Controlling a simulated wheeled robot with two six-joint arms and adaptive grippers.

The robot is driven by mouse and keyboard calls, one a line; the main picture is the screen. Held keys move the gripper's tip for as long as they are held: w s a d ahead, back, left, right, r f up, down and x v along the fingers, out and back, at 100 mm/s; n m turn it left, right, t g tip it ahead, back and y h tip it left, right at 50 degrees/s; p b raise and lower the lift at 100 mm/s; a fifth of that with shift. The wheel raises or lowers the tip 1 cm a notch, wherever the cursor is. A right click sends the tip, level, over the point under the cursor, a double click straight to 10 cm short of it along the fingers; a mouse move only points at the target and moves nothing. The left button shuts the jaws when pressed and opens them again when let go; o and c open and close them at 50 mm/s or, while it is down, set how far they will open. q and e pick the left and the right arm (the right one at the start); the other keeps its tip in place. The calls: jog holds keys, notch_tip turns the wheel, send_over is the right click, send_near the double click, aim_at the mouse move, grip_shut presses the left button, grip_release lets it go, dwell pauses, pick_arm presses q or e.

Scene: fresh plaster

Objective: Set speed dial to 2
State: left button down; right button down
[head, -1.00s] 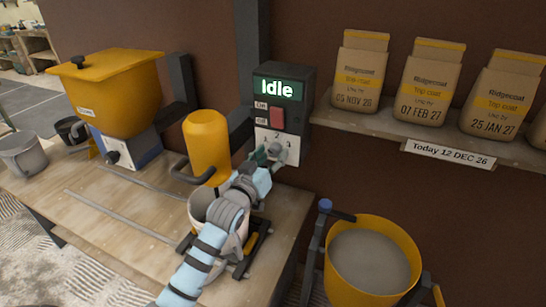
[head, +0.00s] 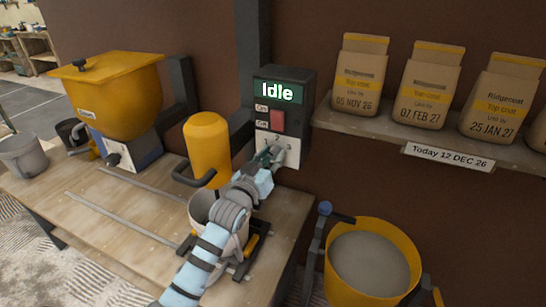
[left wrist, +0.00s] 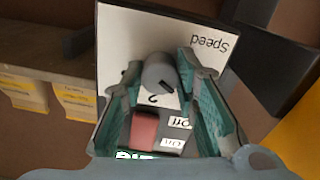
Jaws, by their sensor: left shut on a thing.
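The control box (head: 284,105) stands on the wall post, its screen (head: 278,91) reading "Idle". Below a red switch (head: 278,120) is a white plate (head: 293,152) with numerals. My left gripper (head: 270,156) is at this plate and hides most of the dial. In the left wrist view, the grey speed dial (left wrist: 160,72) lies between the teal fingers of my left gripper (left wrist: 162,92), which is shut on it. A "2" shows beside the dial, and "Speed" is printed on the plate. I cannot tell for sure which number the dial points to. My right gripper is out of view.
A yellow cylinder (head: 207,145) with a dark handle stands close left of my arm, above a pale bucket (head: 203,203). A yellow hopper (head: 115,90) is farther left on the bench (head: 110,210). Bags stand on a shelf (head: 390,133) at right, above a filled yellow tub (head: 366,265).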

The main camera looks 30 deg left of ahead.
pick_arm(q)
jog(key=shift+r+m+p, duration=0.1)
jog(key=shift+m+p, duration=1.05)
jog(key=shift+m, duration=0.05)
jog(key=m+p, duration=0.1)
jog(key=m, duration=0.1)
jog(key=shift+m+p, duration=0.3)
jog(key=shift+p, duration=0.1)
jog(key=m+p, duration=0.1)
jog(key=m, duration=0.2)
jog(key=shift+p, duration=0.4)
jog(key=shift+m+p, duration=0.5)
jog(key=shift+m, duration=1)
jog(key=c, duration=1.2)
grip_release()
jog(key=shift+c, duration=0.2)
